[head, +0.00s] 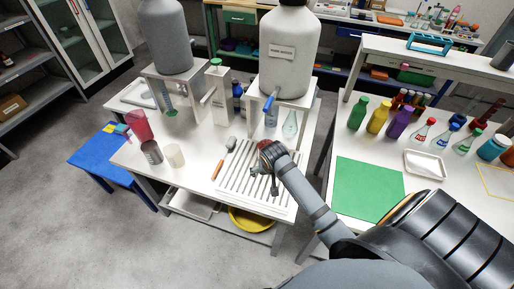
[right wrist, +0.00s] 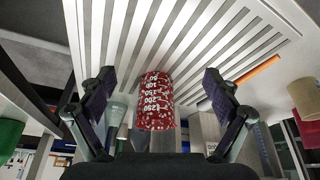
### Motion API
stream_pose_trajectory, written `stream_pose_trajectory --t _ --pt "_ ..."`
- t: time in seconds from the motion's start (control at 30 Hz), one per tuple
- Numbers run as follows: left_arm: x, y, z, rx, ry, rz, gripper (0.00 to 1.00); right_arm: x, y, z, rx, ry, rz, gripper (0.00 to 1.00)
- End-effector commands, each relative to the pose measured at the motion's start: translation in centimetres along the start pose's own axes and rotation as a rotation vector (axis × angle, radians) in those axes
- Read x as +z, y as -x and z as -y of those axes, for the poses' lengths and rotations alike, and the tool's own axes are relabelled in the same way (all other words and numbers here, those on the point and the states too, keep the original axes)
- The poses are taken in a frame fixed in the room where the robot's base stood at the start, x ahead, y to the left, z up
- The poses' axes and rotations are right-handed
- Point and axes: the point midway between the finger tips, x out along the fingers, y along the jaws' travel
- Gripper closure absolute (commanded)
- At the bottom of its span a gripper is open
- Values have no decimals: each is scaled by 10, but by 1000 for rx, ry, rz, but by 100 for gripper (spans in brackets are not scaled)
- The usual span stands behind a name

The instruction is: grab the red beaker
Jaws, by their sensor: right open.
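The red beaker (right wrist: 156,100) with white volume markings stands on the slatted white rack, seen between the fingers of my right gripper (right wrist: 157,92) in the right wrist view. Both fingers are spread wide, one on each side, with visible gaps to the beaker. In the head view the right gripper (head: 266,166) is over the rack, and only a bit of the red beaker (head: 264,145) shows past it. My left gripper is not in view.
The ribbed draining rack (head: 240,185) lies on the white table. A brush with an orange handle (head: 218,170) lies left of it. A red translucent container (head: 139,126), a dark cup (head: 151,152) and a cream cup (head: 175,155) stand at the left. Large grey (head: 165,40) and white (head: 288,60) tanks stand behind.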

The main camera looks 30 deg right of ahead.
Motion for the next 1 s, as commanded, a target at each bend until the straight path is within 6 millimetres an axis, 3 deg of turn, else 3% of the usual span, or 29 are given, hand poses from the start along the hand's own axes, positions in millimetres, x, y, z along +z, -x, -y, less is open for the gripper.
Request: stream_pose_trajectory --t 0.1,0.17,0.27,0.4,0.47,0.57,0.77,1.0 --pt "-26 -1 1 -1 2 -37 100 -3 4 0 3 -14 -1 10" --pt "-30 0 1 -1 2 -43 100 -6 3 0 3 -13 -1 10" --pt "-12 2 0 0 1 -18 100 -23 -2 0 4 -12 -4 10" --pt "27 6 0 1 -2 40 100 -52 -15 0 3 -13 -3 10" --pt "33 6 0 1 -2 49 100 -63 -19 -1 3 -13 -3 10" --pt "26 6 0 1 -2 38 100 -75 -26 -1 4 -12 -1 10" --pt "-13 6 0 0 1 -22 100 -81 -29 -1 3 -10 -1 10" --pt "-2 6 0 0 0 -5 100 -118 -42 -1 2 -12 -1 10"
